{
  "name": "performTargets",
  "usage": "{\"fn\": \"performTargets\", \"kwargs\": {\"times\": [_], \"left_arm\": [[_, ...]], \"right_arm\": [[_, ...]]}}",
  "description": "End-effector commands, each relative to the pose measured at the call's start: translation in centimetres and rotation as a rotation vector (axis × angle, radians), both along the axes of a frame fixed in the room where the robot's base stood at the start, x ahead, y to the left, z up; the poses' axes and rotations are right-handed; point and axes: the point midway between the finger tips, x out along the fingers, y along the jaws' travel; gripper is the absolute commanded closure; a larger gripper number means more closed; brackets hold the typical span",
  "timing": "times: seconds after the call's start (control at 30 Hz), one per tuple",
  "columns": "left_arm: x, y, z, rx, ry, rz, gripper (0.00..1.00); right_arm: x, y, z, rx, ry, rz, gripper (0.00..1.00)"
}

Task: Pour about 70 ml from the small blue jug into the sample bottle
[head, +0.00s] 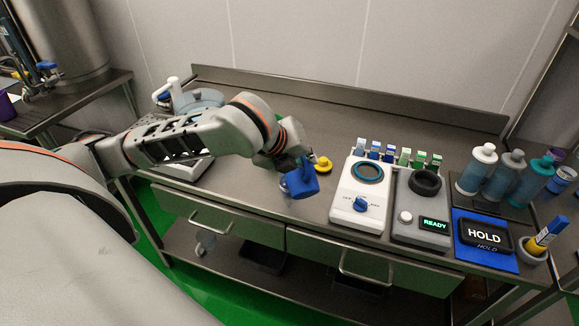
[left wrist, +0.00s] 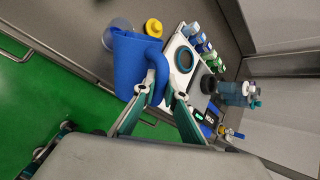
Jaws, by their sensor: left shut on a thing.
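The small blue jug (head: 303,179) is held in my left gripper (head: 296,160) near the table's front edge. In the left wrist view the fingers of my left gripper (left wrist: 162,90) are shut on the handle of the blue jug (left wrist: 133,68). The jug looks tilted. A clear vessel, seemingly the sample bottle (head: 287,187), shows just left of the jug and partly behind it. It also shows beyond the jug in the left wrist view (left wrist: 116,27). I cannot see any liquid stream or the level in the bottle. My right gripper is not in view.
A yellow cap-like piece (head: 322,164) lies behind the jug. To the right stand a white device with a blue knob (head: 361,204), a grey device reading READY (head: 421,215), several small capped bottles and a HOLD display (head: 484,235). The table's back middle is clear.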

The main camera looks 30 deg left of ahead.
Motion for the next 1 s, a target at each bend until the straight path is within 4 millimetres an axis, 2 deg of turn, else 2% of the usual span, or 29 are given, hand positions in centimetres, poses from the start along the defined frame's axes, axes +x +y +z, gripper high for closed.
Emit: {"fn": "performTargets", "kwargs": {"times": [0.6,0.9,1.0], "left_arm": [[0.1,0.1,0.2,-0.006,0.002,0.000,1.00],[-1.6,-2.1,-3.1,0.199,-0.180,-0.004,1.00],[-1.9,-2.4,-3.0,0.257,-0.233,0.000,1.00]], "right_arm": [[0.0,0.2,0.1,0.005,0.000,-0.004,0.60],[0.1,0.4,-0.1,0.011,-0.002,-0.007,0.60],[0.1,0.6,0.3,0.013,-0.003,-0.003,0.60]]}}
